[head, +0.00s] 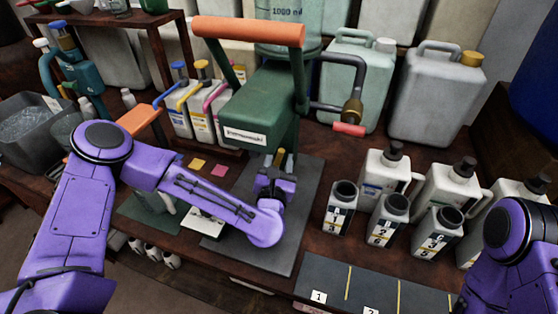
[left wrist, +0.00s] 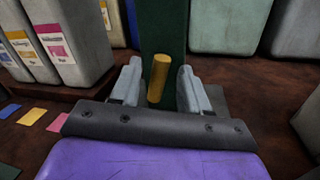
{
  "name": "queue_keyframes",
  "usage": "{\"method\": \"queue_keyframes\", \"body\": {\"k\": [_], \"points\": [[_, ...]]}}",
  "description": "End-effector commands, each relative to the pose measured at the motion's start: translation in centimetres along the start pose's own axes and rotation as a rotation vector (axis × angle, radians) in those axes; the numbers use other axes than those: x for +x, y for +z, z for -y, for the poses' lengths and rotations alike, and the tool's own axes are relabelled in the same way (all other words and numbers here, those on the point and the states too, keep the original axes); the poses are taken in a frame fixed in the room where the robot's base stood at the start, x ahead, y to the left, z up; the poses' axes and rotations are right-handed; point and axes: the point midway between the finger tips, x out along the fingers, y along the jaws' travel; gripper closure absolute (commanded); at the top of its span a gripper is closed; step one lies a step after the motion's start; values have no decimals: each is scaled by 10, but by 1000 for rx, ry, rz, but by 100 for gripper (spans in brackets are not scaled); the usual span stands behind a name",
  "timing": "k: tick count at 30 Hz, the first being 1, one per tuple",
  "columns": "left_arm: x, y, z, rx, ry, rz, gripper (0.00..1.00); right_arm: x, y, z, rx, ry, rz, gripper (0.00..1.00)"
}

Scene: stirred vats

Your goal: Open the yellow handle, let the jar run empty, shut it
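The jar (head: 286,40), clear greenish with a "1000 ml" mark, sits on top of a green machine (head: 262,105), and its upper part is cut off by the picture's edge. I cannot make out its level. The yellow handle (head: 279,158) is a short rod low on the machine's front. In the left wrist view the yellow handle (left wrist: 158,78) stands slightly tilted between the fingers of my left gripper (left wrist: 157,88). Gaps show on both sides of it. My left gripper (head: 278,172) is open in front of the machine. My right gripper is outside the views; only my right arm shows.
An orange-gripped lever (head: 248,30) and a crank with a red grip (head: 348,129) stick out from the machine. Open-necked small bottles (head: 387,220) and pump bottles (head: 384,172) stand at right. A dark numbered mat (head: 372,290) lies in front, its marked spots empty.

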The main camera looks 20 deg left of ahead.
Motion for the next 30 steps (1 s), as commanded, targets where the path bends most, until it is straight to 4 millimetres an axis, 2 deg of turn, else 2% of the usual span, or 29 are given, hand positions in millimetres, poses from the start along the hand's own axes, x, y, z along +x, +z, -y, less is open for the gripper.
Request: {"method": "queue_keyframes", "body": {"k": [5,12,18,30], "points": [[-12,-1,1,0,-3,2,55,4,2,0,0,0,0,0],[-70,-3,3,0,-6,4,55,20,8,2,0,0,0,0],[-100,-2,1,1,-3,2,55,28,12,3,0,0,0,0],[-106,0,0,0,0,0,55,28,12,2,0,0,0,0]]}}
